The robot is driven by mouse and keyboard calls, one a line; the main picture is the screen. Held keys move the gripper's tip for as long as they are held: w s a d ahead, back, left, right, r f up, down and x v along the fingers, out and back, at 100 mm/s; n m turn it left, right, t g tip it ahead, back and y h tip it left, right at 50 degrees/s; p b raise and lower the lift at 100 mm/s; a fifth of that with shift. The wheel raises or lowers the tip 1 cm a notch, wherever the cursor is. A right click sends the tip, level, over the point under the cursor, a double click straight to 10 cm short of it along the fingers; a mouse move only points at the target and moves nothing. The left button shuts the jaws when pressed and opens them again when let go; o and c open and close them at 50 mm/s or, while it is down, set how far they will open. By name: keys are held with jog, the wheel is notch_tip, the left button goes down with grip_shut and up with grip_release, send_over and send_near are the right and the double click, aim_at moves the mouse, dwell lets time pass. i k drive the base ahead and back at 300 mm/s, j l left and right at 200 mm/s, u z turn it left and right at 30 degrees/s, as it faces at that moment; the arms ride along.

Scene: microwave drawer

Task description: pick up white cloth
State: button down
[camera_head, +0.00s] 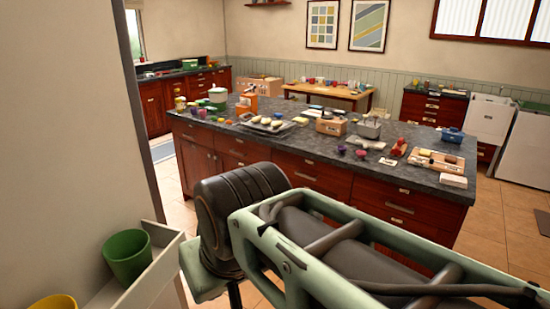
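A small white block-like item (453,180) lies at the front right corner of the dark-topped kitchen island (300,165). It may be the folded white cloth, but it is too small to tell. A flat white item (315,107) also lies toward the back of the island; I cannot tell what it is. My arm's pale green and black links fill the lower middle and right of the view, in front of the island. My gripper's fingers do not show.
The island top is crowded: a tray of food (267,125), a wooden box (331,125), a grey pot (369,128), a cutting board (436,160) and a blue pot (452,135). A wall stands close at left, with a green pot (127,254) in a white drawer (150,270).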

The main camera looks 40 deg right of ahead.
aim_at(446, 180)
jog(key=j+z, duration=0.1)
jog(key=z, duration=0.3)
jog(key=j+z, duration=0.1)
jog(key=z, duration=0.35)
jog(key=j+z, duration=0.1)
jog(key=z, duration=0.7)
jog(key=j+z, duration=0.15)
jog(key=z, duration=0.3)
jog(key=k+z, duration=0.1)
jog(key=z, duration=0.3)
jog(key=i+j+z, duration=0.15)
jog(key=i+j, duration=0.3)
jog(key=i, duration=0.3)
jog(key=i+j+z, duration=0.15)
jog(key=i+j, duration=0.35)
jog(key=i, duration=0.2)
jog(key=i+j+z, duration=0.1)
jog(key=i+j, duration=0.5)
jog(key=i, duration=0.1)
